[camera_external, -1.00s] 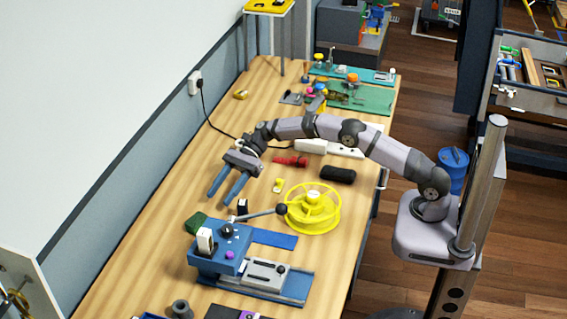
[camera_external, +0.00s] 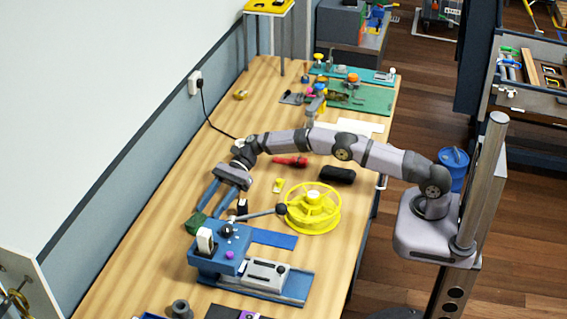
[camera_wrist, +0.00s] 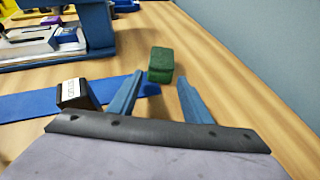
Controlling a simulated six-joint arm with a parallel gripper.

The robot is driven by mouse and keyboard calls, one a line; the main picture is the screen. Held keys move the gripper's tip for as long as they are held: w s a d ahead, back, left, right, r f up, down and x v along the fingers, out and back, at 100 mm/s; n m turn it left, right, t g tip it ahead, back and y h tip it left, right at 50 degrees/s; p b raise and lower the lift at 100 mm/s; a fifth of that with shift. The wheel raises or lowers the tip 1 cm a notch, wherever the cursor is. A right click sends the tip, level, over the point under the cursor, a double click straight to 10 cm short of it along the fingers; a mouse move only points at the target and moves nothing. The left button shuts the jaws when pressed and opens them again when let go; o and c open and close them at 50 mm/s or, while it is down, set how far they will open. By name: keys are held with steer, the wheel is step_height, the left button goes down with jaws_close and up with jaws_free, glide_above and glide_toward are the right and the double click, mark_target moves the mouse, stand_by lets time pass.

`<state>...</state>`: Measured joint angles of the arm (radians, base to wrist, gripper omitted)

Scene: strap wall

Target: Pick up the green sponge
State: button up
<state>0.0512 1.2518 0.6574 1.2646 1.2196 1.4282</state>
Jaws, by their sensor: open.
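The green sponge (camera_external: 196,223) lies on the wooden bench, against the far-left corner of the blue machine (camera_external: 222,250). In the wrist view the green sponge (camera_wrist: 161,65) is a dark green block just beyond the fingertips, roughly between them and closer to the left finger. My gripper (camera_external: 213,206) is open, with its two blue fingers pointing down towards the sponge. In the wrist view my gripper (camera_wrist: 160,82) has nothing between its fingers. In the external view the fingertips are close to the sponge; I cannot tell whether they touch it.
A small black-and-white block (camera_wrist: 73,93) sits left of the fingers, by a blue strip (camera_wrist: 30,106). A black-knobbed lever (camera_external: 262,213) and a yellow spool (camera_external: 313,210) stand to the right. The bench between sponge and wall is clear.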

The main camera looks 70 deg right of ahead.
steer(key=shift+x, duration=1.1)
steer(key=c, duration=0.8)
step_height(320, 180, up, 10)
steer(key=shift+r, duration=0.1)
